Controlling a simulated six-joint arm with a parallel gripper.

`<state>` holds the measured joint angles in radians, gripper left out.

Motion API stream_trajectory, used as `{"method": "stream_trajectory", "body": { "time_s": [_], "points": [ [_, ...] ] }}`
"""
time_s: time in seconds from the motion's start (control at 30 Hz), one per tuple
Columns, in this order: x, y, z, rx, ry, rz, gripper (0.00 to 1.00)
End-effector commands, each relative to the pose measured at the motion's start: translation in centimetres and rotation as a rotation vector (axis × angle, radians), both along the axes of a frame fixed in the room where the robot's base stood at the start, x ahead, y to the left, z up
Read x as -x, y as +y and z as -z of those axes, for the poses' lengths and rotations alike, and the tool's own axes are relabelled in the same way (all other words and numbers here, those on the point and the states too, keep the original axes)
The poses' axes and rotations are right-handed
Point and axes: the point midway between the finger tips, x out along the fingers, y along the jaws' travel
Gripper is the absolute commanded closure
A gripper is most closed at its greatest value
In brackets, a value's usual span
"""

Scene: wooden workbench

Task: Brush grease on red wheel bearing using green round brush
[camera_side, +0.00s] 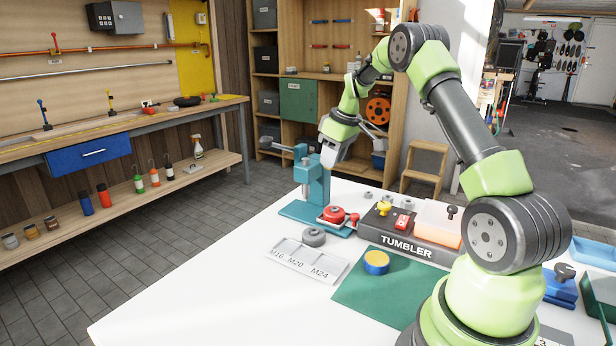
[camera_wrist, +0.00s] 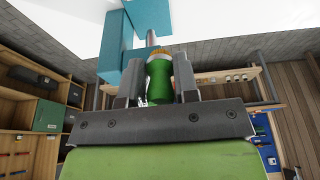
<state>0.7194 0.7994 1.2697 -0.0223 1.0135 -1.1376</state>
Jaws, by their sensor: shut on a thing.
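My gripper (camera_side: 330,158) is in the air beside the upper part of a teal press (camera_side: 316,185) in the side view. In the wrist view my gripper (camera_wrist: 158,76) is shut on the green round brush (camera_wrist: 159,84), whose yellowish bristle end (camera_wrist: 159,53) points away from the palm. The brush cannot be made out in the side view. A red round part (camera_side: 334,214) sits at the press's foot, below my gripper; it looks like the red wheel bearing. The teal press also shows ahead of the brush in the wrist view (camera_wrist: 117,45).
A dark TUMBLER box (camera_side: 410,248) stands right of the press. A blue and yellow round tin (camera_side: 376,262) is on a green mat (camera_side: 385,295). The white table's front left is clear.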

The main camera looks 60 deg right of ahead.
Motion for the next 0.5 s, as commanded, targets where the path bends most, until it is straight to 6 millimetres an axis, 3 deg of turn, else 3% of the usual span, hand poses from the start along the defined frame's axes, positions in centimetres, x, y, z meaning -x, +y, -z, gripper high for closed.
{"method": "stream_trajectory", "body": {
  "time_s": [0.03, 0.17, 0.5],
  "points": [
    [0.3, -1.4, 0.0, -0.001, -0.022, 0.009, 0.95],
    [0.8, -3.1, -0.2, -0.001, -0.056, 0.009, 0.95],
    [0.9, -3.4, 2.8, -0.004, -0.062, 0.006, 0.95]
  ]
}}
